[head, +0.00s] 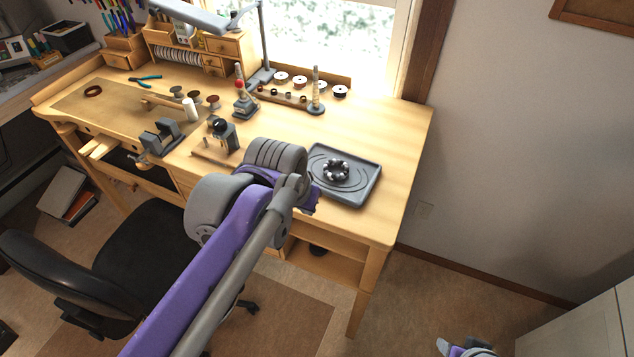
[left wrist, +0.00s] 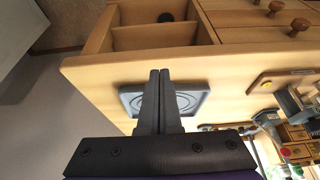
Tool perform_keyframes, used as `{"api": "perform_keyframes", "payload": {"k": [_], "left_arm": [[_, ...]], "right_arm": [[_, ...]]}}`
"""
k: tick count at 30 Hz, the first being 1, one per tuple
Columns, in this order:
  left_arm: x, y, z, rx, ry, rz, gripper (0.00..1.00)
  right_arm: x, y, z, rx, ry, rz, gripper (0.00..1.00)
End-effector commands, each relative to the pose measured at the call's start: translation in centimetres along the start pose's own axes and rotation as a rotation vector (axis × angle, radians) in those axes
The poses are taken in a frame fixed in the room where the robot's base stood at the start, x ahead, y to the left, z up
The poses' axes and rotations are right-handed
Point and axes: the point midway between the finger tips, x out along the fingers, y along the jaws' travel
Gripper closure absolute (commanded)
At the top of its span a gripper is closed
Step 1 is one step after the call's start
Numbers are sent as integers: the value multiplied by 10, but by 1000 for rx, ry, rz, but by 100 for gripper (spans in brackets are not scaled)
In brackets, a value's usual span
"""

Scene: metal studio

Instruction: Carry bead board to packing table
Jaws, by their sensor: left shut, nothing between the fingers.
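The bead board (head: 366,164) is a dark grey square tray with ring grooves, lying flat near the right end of the wooden workbench. A ring of dark and pale beads (head: 336,170) sits in its middle. My left arm reaches to the bench's front edge, left of the board, and its wrist hides the fingers in the head view. In the left wrist view my left gripper (left wrist: 160,74) is shut and empty, its fingers covering part of the board (left wrist: 203,101). Part of my right arm shows at the bottom of the head view; its jaws are unclear. I cannot identify a packing table.
The bench top (head: 395,130) is clear around the board's right side. A spool rack (head: 285,97), a small vise (head: 162,137) and a red-topped tool (head: 243,100) stand left of it. A black chair (head: 140,250) is in front. A pale cabinet (head: 585,330) stands at lower right.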

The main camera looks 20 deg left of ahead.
Motion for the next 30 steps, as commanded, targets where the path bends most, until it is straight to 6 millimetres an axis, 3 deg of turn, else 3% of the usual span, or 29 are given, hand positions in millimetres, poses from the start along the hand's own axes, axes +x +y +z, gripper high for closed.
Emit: {"api": "perform_keyframes", "payload": {"k": [1,3,6,9,14,24,30], "left_arm": [[-3,-2,-24,1,-15,1,100],[-9,-4,-51,6,-29,3,100],[-16,-7,-78,10,-47,5,100],[-19,-8,-93,13,-56,6,100],[-10,-9,-99,14,-60,7,100],[50,-8,-95,15,-59,7,100],[73,-8,-93,15,-59,7,100]], "right_arm": [[6,0,5,0,-4,0,50],[10,0,8,0,-6,0,50],[14,0,11,0,-7,0,50],[16,0,12,0,-8,0,50],[17,0,13,0,-9,0,50],[22,0,16,0,-11,0,50],[23,0,18,0,-12,0,50]]}}
